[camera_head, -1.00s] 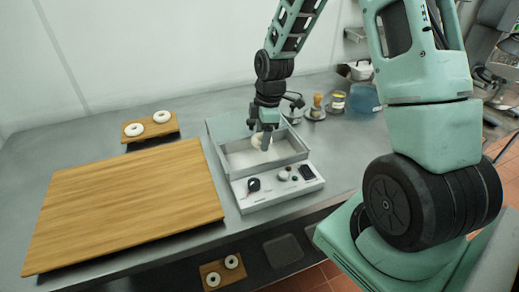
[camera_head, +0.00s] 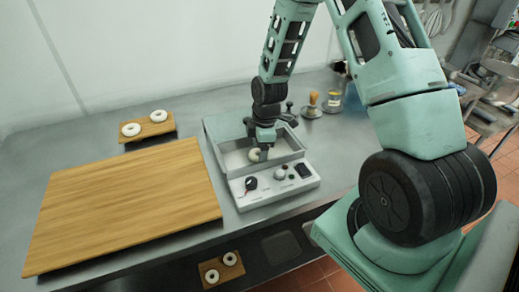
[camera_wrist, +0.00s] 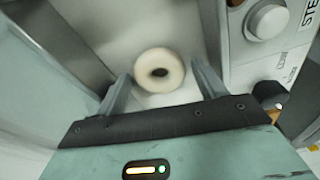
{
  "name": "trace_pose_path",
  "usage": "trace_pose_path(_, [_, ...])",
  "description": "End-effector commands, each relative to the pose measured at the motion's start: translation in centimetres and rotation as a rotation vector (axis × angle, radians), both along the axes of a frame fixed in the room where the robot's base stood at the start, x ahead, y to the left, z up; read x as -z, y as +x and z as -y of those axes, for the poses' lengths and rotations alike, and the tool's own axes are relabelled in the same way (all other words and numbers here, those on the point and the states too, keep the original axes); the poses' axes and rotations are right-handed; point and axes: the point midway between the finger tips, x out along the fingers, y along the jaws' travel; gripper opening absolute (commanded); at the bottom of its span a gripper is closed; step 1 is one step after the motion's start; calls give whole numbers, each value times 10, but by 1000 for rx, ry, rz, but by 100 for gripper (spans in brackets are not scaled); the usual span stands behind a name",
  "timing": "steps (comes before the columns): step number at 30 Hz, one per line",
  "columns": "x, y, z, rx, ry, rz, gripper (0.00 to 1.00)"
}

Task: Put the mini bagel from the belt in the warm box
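A pale ring-shaped bagel (camera_head: 254,154) is inside the open metal box (camera_head: 212,135) with the control panel, near its front wall. It also shows in the wrist view (camera_wrist: 159,70), with its hole facing me. My gripper (camera_head: 262,154) points down into the box, just right of the bagel in the head view. In the wrist view my gripper (camera_wrist: 162,88) has its two fingers apart, one on each side of the bagel, with gaps showing. I cannot tell whether the box floor is a belt. No separate warm box is clearly identifiable.
A control panel (camera_head: 275,183) with knobs joins the box's front. A large bare wooden board (camera_head: 125,205) lies left. A small board (camera_head: 150,134) behind it holds two white rings, and a lower board (camera_head: 222,270) holds two more.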

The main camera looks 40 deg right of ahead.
Motion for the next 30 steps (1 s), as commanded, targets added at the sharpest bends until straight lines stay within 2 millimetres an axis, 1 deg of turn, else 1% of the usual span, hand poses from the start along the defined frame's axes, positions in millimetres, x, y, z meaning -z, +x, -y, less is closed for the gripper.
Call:
trace_pose_path(8, [-1,0,0,1,0,0,71])
trace_pose_path(13, [-11,0,1,1,0,2,71])
trace_pose_path(17, [-30,-1,4,2,-2,4,71])
trace_pose_path(25, [-83,-4,10,3,-3,6,71])
trace_pose_path(30, [-109,-6,12,2,-1,2,71])
